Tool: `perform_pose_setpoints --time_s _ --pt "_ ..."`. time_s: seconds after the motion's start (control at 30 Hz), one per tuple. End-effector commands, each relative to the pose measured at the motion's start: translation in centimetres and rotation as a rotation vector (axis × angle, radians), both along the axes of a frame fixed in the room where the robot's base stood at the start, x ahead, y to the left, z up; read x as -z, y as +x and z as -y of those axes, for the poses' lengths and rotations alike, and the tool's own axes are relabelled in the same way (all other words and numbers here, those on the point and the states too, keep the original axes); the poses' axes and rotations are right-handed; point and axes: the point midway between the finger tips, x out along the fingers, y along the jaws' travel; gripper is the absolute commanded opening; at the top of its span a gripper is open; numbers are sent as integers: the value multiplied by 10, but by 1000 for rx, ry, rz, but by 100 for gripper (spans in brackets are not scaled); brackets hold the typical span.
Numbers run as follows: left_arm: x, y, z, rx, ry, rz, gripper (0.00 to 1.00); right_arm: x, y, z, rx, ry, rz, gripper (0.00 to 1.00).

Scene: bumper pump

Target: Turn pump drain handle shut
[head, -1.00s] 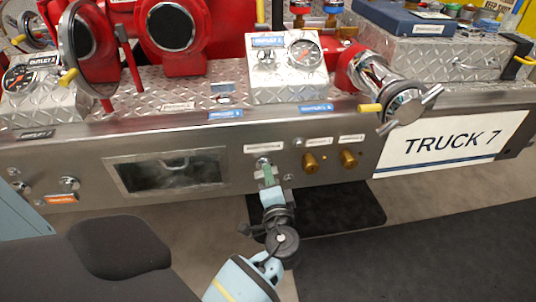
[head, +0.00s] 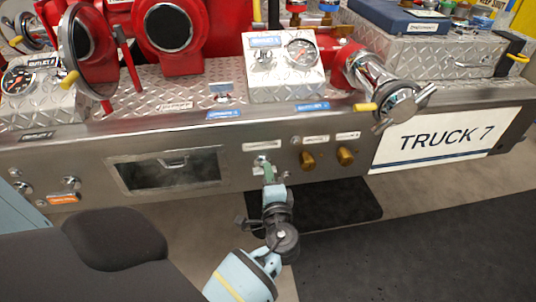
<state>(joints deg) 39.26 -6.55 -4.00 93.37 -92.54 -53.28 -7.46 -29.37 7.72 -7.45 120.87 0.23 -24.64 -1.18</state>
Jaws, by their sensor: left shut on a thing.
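The pump drain handle (head: 268,172) is a small green lever on the steel front panel, under a white label. My left gripper (head: 269,184) reaches up to it from below and is shut on it. The gripper hides the lower part of the handle, so its exact angle is hard to tell. My right gripper does not show.
Two brass knobs, one of them the nearer knob (head: 307,161), sit just right of the handle. A recessed window (head: 170,170) lies to the left. A chrome outlet (head: 393,99) juts out above right. A dark mat (head: 340,205) lies on the floor below.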

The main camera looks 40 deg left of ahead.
Motion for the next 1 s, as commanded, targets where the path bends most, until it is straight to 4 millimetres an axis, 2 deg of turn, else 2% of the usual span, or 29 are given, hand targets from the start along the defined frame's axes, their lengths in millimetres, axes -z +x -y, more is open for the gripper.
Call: perform_pose_setpoints --time_s 0.03,0.1,0.47,0.8,1.0 --pt "-2 1 -1 0 2 3 24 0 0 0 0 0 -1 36" --pt "-1 1 -1 0 2 3 33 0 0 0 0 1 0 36" --pt "0 -3 4 1 -1 1 33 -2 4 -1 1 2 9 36" --pt "0 -36 42 1 -1 2 33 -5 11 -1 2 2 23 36" --pt "-1 -48 56 0 1 2 33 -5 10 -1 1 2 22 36"
